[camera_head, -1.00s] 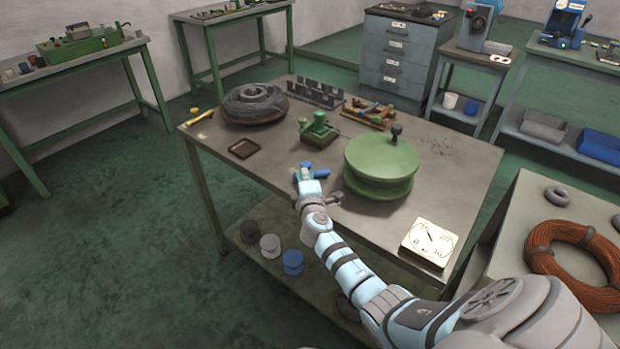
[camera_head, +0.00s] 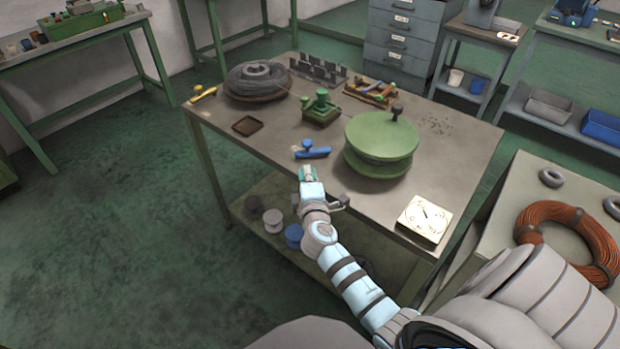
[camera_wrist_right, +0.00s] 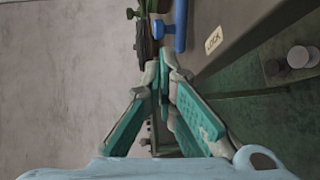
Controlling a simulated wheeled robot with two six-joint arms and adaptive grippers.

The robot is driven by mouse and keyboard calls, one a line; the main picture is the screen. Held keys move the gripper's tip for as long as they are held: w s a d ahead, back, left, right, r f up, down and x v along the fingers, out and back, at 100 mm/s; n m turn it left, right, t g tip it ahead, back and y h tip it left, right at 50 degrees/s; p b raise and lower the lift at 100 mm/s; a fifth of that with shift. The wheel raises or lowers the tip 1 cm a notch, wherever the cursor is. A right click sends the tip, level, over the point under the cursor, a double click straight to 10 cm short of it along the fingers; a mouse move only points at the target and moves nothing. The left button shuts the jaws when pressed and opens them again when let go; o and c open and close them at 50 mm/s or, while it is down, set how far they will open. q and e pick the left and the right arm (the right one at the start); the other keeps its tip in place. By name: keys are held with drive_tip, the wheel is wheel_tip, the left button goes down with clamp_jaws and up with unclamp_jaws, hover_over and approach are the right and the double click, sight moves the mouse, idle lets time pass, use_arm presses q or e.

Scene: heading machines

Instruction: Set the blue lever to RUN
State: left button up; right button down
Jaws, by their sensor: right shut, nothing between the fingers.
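The blue lever (camera_head: 318,153) lies low on the workbench near its front edge, with a round blue knob (camera_head: 308,144) beside its left part. In the right wrist view the blue lever (camera_wrist_right: 180,25) is just beyond the fingertips, and a pale label (camera_wrist_right: 214,41) reading LOCK is on the bench to its right. No RUN label is legible. My right gripper (camera_head: 308,169) is shut and empty, close in front of the lever with a small gap; its teal fingers (camera_wrist_right: 164,62) meet in the wrist view. My left gripper is not in view.
A green drum (camera_head: 381,143) stands right of the lever, and a green device (camera_head: 320,107) behind it. A small dark tray (camera_head: 247,126) sits to the left. The bench (camera_head: 285,128) is bare around the lever's left side.

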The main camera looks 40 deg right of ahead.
drive_tip(key=shift+v, duration=1.95)
drive_tip(key=shift+f, duration=0.15)
